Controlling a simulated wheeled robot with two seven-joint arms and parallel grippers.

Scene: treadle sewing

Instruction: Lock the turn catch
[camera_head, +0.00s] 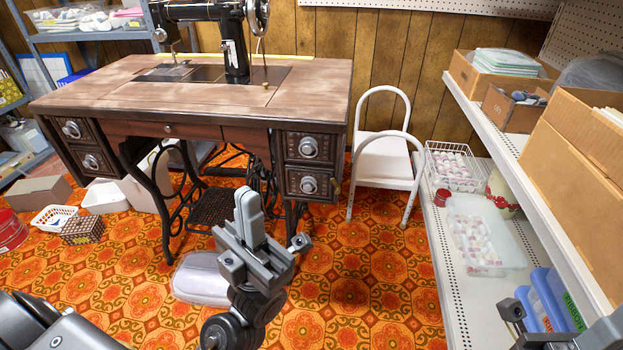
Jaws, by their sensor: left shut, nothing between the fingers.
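The treadle sewing table (120,82) stands at the back with a black sewing machine (232,45) on top. A small brass-coloured fitting (337,187) sits at the right edge of the right drawer stack (305,148). It looks like the turn catch, but it is too small to tell which way it is turned. My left gripper (248,210) is shut and empty, pointing up in front of the table, below and left of that fitting and apart from it. My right gripper (511,310) shows only in part at the lower right; its fingers are unclear.
A white chair (384,160) stands right of the table. A grey shelf (450,270) with boxes, egg trays and blue bins runs along the right side. A grey padded object (200,280) lies on the patterned floor behind my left gripper. Open floor lies before the chair.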

